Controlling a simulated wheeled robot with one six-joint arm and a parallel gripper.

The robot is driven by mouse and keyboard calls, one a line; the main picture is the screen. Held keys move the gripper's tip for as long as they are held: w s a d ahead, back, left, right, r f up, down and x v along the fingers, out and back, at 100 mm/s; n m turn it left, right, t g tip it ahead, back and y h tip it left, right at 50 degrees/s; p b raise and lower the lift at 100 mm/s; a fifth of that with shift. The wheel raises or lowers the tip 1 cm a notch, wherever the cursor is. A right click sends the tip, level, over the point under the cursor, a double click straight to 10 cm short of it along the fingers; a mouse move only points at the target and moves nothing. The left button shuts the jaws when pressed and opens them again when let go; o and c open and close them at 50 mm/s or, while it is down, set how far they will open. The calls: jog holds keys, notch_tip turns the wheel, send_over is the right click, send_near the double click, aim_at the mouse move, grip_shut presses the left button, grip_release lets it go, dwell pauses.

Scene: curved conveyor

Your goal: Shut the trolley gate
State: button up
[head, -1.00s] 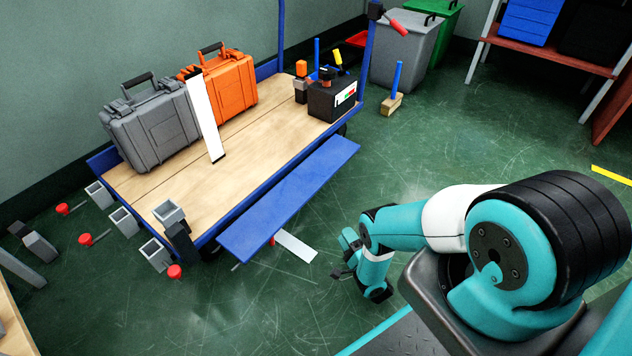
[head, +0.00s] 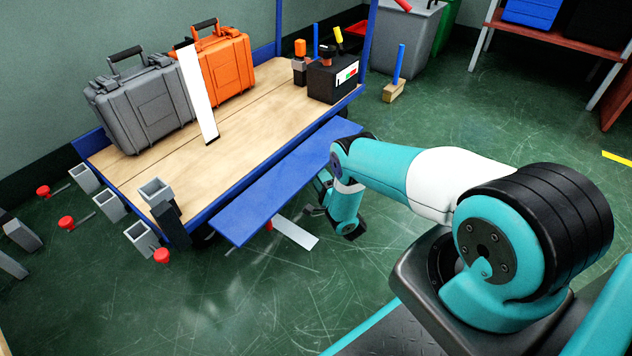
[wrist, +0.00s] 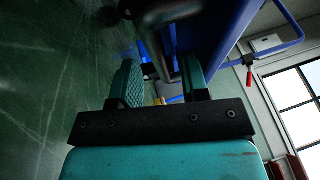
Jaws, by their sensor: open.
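The trolley gate (head: 270,190) is a long blue panel, hanging folded outward along the front side of the trolley deck (head: 240,120). A white strip (head: 295,232) with a red piece by it sticks out from beneath its near edge. My gripper (head: 316,211) is low beside the gate's outer edge, partly hidden by my own arm. In the wrist view my gripper (wrist: 160,82) is open, its two fingers apart. A large blue surface (wrist: 215,35), likely the gate's underside, fills the upper right there. Whether the fingers touch the gate cannot be told.
On the deck stand a grey case (head: 145,105), an orange case (head: 228,68), a white upright strip (head: 198,95) and a black box (head: 333,78). Grey sockets (head: 138,238) line the trolley's left end. Green floor in front is clear.

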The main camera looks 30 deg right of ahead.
jog(key=shift+x, duration=1.05)
